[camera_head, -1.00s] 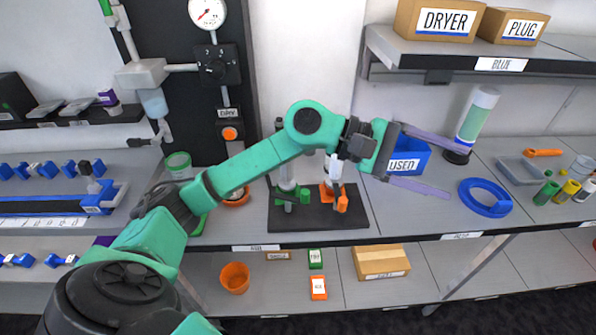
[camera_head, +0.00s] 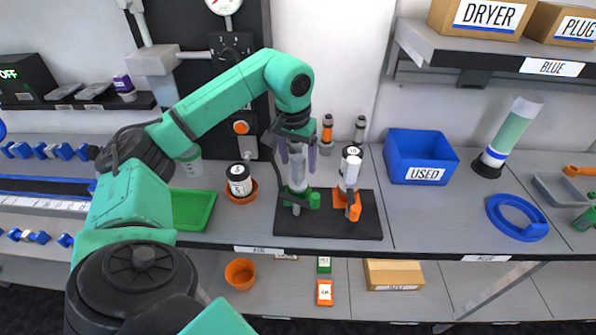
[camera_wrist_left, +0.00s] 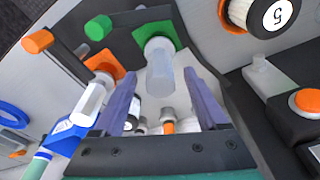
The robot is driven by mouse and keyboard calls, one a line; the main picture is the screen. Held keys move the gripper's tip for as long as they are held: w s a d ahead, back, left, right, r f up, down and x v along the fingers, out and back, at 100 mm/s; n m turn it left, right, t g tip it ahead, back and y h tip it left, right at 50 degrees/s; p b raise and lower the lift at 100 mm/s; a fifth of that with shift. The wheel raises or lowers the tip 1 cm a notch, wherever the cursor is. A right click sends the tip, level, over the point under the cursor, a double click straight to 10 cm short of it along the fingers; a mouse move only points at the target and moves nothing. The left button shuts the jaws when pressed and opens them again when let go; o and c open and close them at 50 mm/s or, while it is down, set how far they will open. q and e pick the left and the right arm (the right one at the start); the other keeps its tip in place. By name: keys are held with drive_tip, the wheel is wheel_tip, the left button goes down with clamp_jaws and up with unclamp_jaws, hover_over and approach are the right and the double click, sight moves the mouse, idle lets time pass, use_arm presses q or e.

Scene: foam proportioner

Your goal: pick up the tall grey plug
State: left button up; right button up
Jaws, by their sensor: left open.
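A tall pale grey cylinder (camera_head: 297,172) stands upright in the green clamp (camera_head: 309,199) on the black stand; it may be the tall grey plug, but I cannot tell for sure. In the left wrist view the cylinder (camera_wrist_left: 160,70) lies between the fingertips. My left gripper (camera_head: 297,152) is open, its purple fingers pointing down around the cylinder's upper part. In the left wrist view the gripper (camera_wrist_left: 160,75) shows gaps on both sides of it. A slim grey piece (camera_head: 360,130) stands behind the stand. My right gripper is out of view.
A white cylinder (camera_head: 349,172) in an orange clamp (camera_head: 349,203) stands close on the right. An orange-and-grey piece (camera_head: 327,135) is behind. A round jar (camera_head: 239,182) is at the left. A blue USED bin (camera_head: 418,160) is further right, with clear bench before it.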

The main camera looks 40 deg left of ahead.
use_arm(q)
drive_tip(key=f, duration=0.2)
drive_tip(key=shift+w+a+f, duration=0.1)
drive_tip(key=shift+w+f, duration=0.1)
drive_tip(key=shift+f, duration=0.2)
drive_tip(key=shift+w+f, duration=0.1)
drive_tip(key=shift+f, duration=0.1)
clamp_jaws()
drive_tip(key=shift+r, duration=0.15)
